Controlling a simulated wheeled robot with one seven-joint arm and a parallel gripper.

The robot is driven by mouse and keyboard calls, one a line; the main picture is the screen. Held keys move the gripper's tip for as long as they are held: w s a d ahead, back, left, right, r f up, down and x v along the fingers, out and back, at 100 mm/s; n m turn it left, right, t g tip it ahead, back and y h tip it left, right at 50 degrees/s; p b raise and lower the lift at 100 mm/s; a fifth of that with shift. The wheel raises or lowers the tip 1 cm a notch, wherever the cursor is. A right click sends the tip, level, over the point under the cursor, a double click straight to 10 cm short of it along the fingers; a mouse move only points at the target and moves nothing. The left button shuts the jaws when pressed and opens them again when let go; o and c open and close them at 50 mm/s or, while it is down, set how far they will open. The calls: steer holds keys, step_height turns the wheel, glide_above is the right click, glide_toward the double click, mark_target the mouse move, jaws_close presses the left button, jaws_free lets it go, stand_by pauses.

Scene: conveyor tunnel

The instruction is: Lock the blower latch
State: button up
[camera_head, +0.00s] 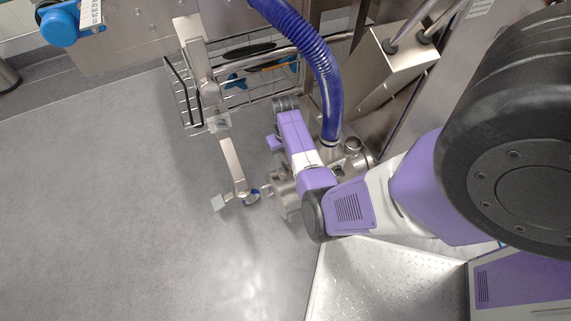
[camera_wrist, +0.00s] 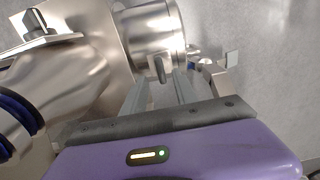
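The steel blower shows in the wrist view as a wide curved pipe (camera_wrist: 70,75) leading to a round drum (camera_wrist: 150,28). A small dark-grey handle, which looks like the latch (camera_wrist: 158,69), stands on the drum's near side. My gripper (camera_wrist: 161,77) is open, with its two grey fingers pointing at the drum and the handle near their tips, between them in the picture. I see no clear contact. In the head view part of the steel blower (camera_head: 352,160) shows below the blue hose; my arm covers much of it, and my fingertips are hidden there.
A ribbed blue hose (camera_head: 318,60) rises from the blower. A steel box (camera_head: 405,60) is behind. Grey floor (camera_head: 90,200) is clear at left.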

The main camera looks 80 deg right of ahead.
mark_target(285, 166)
steer(key=shift+f+b, duration=0.45)
steer(key=shift+f, duration=1.65)
steer(key=shift+c, duration=0.4)
jaws_close()
